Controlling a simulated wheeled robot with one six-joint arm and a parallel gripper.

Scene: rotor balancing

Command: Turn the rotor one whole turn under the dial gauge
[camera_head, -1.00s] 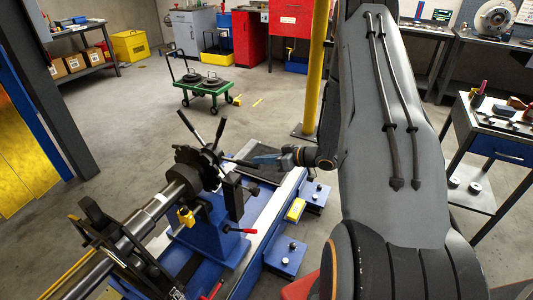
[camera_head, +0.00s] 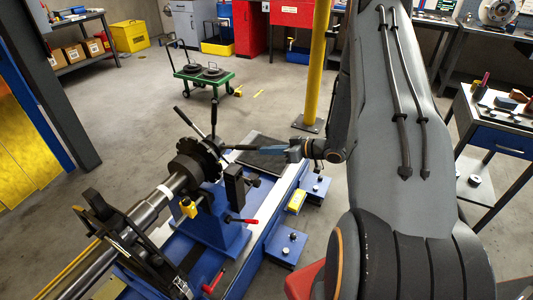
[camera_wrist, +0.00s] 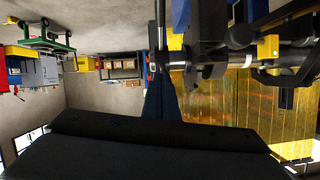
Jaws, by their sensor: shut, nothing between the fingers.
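The rotor (camera_head: 150,207) is a long metal shaft lying across a blue stand, with a dark hub (camera_head: 196,160) at its far end. Dark bars stick out of the hub: two (camera_head: 213,118) point upward and one (camera_head: 250,147) points right toward my gripper. My gripper (camera_head: 292,150) is shut and empty, right of the hub. Its blue fingers (camera_wrist: 161,95) also show in the wrist view, close to a bar; I cannot tell whether they touch. A small yellow device (camera_head: 188,208) beside the shaft may be the dial gauge; its face is unreadable.
The blue stand (camera_head: 218,225) bears a red-handled lever (camera_head: 242,220). Blue blocks (camera_head: 286,247) and a yellow box (camera_head: 297,201) sit to its right. A yellow post (camera_head: 318,70) stands behind my arm.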

